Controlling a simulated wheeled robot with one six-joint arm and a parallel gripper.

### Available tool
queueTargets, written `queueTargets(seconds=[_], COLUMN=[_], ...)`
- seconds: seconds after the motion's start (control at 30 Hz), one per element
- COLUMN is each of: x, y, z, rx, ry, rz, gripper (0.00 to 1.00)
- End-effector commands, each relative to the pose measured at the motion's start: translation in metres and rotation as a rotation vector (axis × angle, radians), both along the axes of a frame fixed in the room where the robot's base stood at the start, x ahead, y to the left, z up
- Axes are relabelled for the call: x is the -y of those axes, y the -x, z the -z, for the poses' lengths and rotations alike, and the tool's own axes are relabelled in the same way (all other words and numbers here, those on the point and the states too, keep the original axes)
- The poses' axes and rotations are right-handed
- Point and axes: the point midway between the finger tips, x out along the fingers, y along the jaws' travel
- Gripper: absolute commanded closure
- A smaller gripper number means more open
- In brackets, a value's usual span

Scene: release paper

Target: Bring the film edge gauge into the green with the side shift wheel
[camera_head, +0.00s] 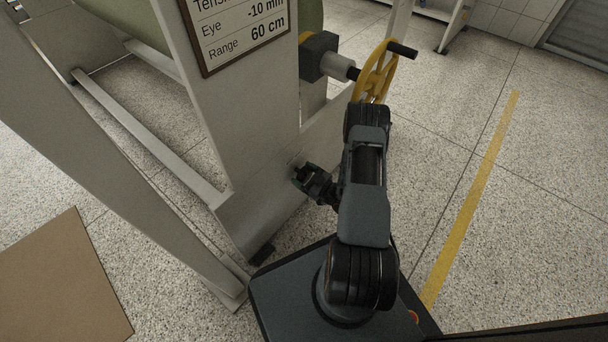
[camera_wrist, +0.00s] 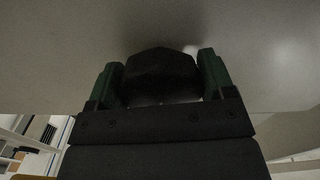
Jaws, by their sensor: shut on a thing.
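My gripper (camera_head: 301,176) is low against the pale upright frame of the machine (camera_head: 245,215). In the wrist view its two green fingers (camera_wrist: 160,76) are shut on a dark faceted knob (camera_wrist: 162,88), one finger on each side. The knob lies close against the pale panel; its far side is hidden. A yellow spoked handwheel (camera_head: 370,80) with a black handle is on a shaft to the upper right, apart from my gripper. Which of the two is the side shift wheel cannot be told. I see no film edge gauge in either view.
A sign (camera_head: 240,28) on the frame reads "Eye -10 mm" and "Range 60 cm". A green roll (camera_head: 130,22) is behind the frame. A brown sheet (camera_head: 62,285) lies on the floor at left. A yellow floor line (camera_head: 472,195) crosses open speckled floor at right.

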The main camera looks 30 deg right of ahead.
Motion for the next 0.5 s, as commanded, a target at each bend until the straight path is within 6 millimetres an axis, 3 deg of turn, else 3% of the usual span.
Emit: queueTargets(seconds=[0.2,0.5], x=[0.0001,0.0003], y=[0.0005,0.0009], z=[0.0001,-0.0002], rx=[0.0,-0.026], ry=[-0.001,-0.055], rz=[0.0,0.001], gripper=[0.48,0.48])
